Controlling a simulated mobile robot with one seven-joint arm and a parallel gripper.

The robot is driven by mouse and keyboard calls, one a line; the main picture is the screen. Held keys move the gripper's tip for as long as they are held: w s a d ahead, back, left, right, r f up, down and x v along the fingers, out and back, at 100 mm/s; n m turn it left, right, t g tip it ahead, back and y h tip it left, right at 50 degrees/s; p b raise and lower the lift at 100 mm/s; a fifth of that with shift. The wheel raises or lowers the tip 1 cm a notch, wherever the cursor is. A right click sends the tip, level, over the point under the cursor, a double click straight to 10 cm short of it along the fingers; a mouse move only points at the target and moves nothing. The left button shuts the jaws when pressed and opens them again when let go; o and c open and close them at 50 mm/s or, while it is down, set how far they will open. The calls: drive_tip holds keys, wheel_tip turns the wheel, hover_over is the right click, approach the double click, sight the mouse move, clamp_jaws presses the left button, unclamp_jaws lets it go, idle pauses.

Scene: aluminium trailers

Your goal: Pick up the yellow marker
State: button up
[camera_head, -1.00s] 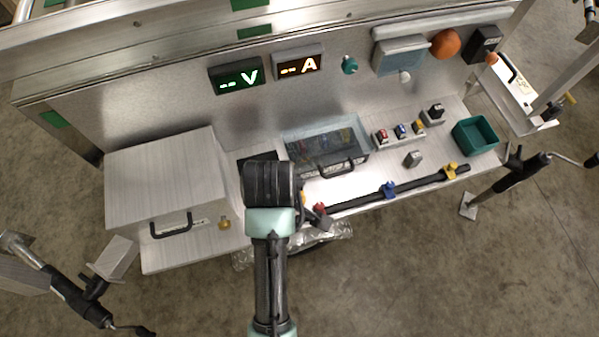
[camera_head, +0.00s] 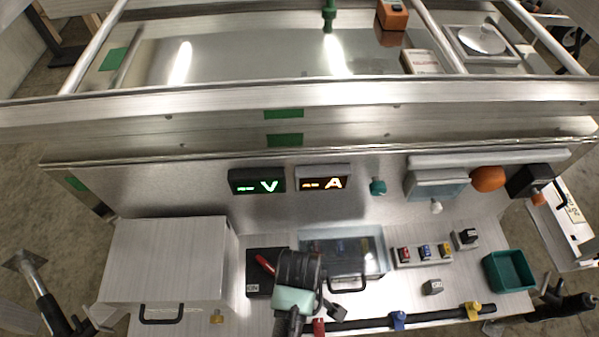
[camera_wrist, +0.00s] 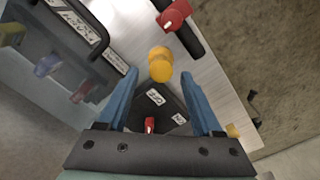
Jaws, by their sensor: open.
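In the wrist view, a short, rounded yellow-orange object (camera_wrist: 160,60), which looks like the yellow marker seen nearly end-on, shows between and just beyond my gripper's fingertips. My gripper (camera_wrist: 159,76) is open, with one blue finger on each side and nothing held. I cannot tell how far below the tips the marker is. In the head view, my dark wrist (camera_head: 299,268) is over the bench between the silver box and the clear-lidded case, and the marker is hidden there.
A black switch box (camera_head: 262,284) with a red lever (camera_head: 265,264) is beside my wrist. A clear-lidded case (camera_head: 370,255) is to the right. A black bar (camera_head: 365,322) carries red (camera_head: 319,327), blue (camera_head: 397,319) and yellow (camera_head: 473,310) clips. A silver box (camera_head: 165,260) stands left.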

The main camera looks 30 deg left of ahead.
wheel_tip(320, 180, down, 5)
drive_tip(key=shift+s+d+f, duration=0.1)
drive_tip(key=shift+f, duration=0.05)
clamp_jaws()
idle(0.4)
